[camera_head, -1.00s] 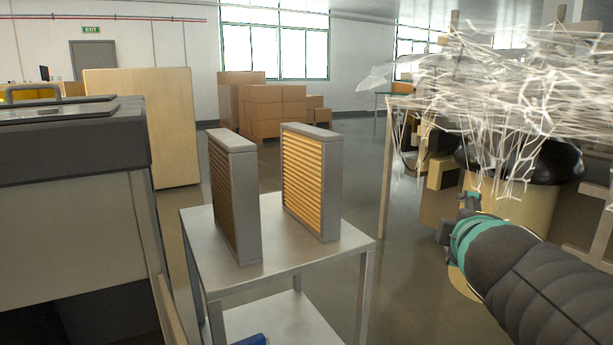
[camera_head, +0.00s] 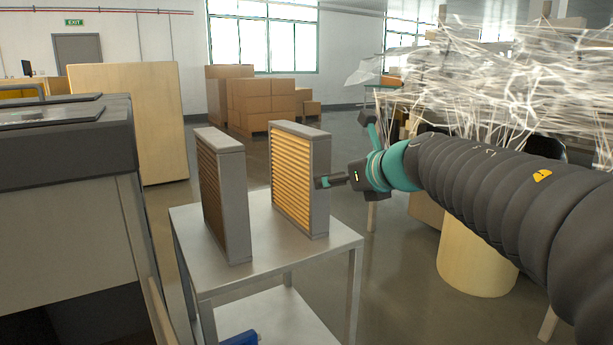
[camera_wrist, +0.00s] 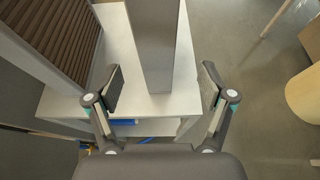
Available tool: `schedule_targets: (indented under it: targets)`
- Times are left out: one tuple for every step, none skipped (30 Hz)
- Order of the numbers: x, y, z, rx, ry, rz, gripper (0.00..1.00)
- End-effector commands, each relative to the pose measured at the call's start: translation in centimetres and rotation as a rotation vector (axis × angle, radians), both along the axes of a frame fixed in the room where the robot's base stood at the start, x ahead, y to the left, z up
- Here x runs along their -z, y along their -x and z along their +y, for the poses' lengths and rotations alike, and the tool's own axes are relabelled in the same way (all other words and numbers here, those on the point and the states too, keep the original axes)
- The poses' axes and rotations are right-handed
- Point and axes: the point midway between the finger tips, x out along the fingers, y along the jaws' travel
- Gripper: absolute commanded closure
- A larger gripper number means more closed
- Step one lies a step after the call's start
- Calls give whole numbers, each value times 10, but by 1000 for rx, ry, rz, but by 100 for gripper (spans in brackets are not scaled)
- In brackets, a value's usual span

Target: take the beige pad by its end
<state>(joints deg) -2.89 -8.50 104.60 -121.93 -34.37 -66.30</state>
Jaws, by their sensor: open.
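The beige pad (camera_head: 292,178), a pleated panel in a grey frame, stands upright on a small metal table. Its pleats face left in the head view. In the wrist view its plain grey frame (camera_wrist: 155,42) shows between and ahead of the fingers; its pleats are hidden there. My gripper (camera_head: 330,181) is open, at the right end of the pad's frame in the head view. In the wrist view my gripper (camera_wrist: 162,88) has one finger on each side of the frame's line, with visible gaps. I see no grip on it.
A similar panel with dark brown pleats (camera_head: 222,195) stands to the left on the same table (camera_head: 270,262). A blue object (camera_head: 240,338) lies on the lower shelf. A large grey cabinet (camera_head: 70,210) is at the left. Tangled white strands (camera_head: 500,75) hang at the right.

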Motion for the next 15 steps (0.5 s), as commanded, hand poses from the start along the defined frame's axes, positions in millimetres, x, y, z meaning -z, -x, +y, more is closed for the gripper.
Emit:
schedule_targets:
  targets:
    - [6, -8, 6, -1, -1, 3, 19]
    - [8, -13, 9, -2, -1, 3, 19]
    - [11, -18, 13, -2, -1, 3, 19]
    - [13, -22, 16, -1, -2, 2, 19]
    - [14, -26, 19, 0, -1, 2, 19]
    - [17, -31, 22, 0, -1, 2, 19]
    - [18, -34, 24, -1, -2, 2, 19]
    - [20, -37, 26, 0, -1, 2, 19]
    - [21, -40, 28, 1, -2, 1, 19]
    - [22, -42, 29, 2, -2, 0, 19]
    - [22, -44, 30, 2, -2, 0, 19]
    - [23, -46, 31, 2, -3, 1, 19]
    - [23, -47, 32, 2, -3, 1, 19]
    - [24, -47, 32, 2, -3, 1, 19]
    - [24, -49, 34, 2, -3, 1, 19]
